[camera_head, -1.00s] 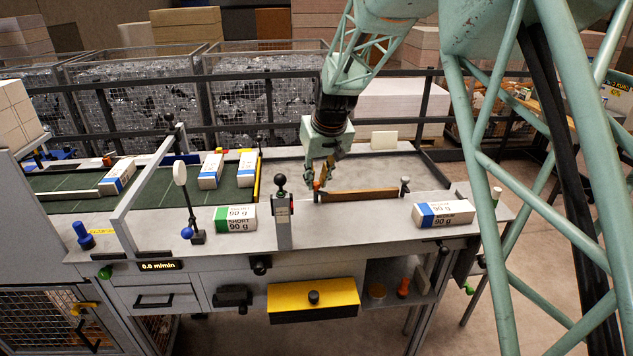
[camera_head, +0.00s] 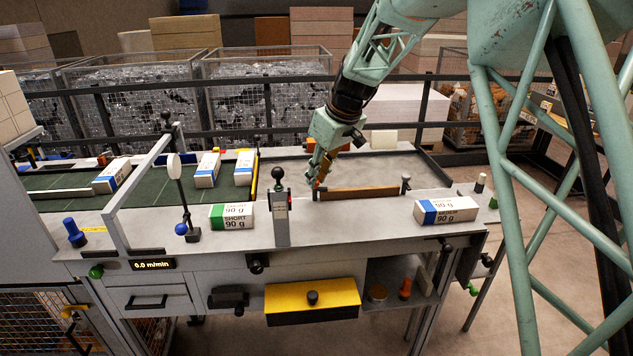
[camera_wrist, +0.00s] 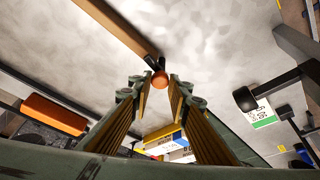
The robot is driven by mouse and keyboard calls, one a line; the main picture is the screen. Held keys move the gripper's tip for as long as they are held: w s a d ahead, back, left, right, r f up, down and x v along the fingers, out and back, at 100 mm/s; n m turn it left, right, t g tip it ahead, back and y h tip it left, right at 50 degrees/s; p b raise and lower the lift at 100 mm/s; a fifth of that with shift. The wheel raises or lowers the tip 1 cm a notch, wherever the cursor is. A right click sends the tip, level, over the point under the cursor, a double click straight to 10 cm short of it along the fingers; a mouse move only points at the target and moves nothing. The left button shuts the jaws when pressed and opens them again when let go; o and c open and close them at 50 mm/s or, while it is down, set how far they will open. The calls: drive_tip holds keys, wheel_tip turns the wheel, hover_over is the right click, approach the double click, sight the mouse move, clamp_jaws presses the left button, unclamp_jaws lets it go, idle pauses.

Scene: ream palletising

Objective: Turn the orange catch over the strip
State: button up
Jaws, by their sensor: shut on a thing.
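The brown strip (camera_head: 358,193) lies along the front edge of the grey table top. In the wrist view the strip (camera_wrist: 118,27) runs from the upper left to a dark bracket beside the orange catch (camera_wrist: 160,79). The catch shows as a small round orange end between my fingertips. My gripper (camera_wrist: 159,88) is shut on the catch, with its fingers on either side of it. In the head view my gripper (camera_head: 316,183) is low at the strip's left end, and the catch is mostly hidden there by the fingers.
A post with a black ball knob (camera_head: 278,173) stands just left of my gripper. A green-labelled ream (camera_head: 232,215) lies further left and a blue-labelled ream (camera_head: 446,210) lies to the right. A short post (camera_head: 405,184) stands at the strip's right end.

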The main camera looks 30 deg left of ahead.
drive_tip(key=shift+n+g+b, duration=0.3)
drive_tip(key=shift+n+b, duration=0.3)
drive_tip(key=shift+n, duration=0.2)
drive_tip(key=o, duration=0.8)
drive_tip(key=shift+w, duration=0.1)
drive_tip(key=shift+o, duration=0.2)
drive_tip(key=shift+d+r, duration=0.1)
drive_tip(key=shift+r, duration=0.05)
drive_tip(key=v, duration=1.1)
drive_tip(key=shift+r, duration=0.3)
drive_tip(key=shift+d, duration=0.15)
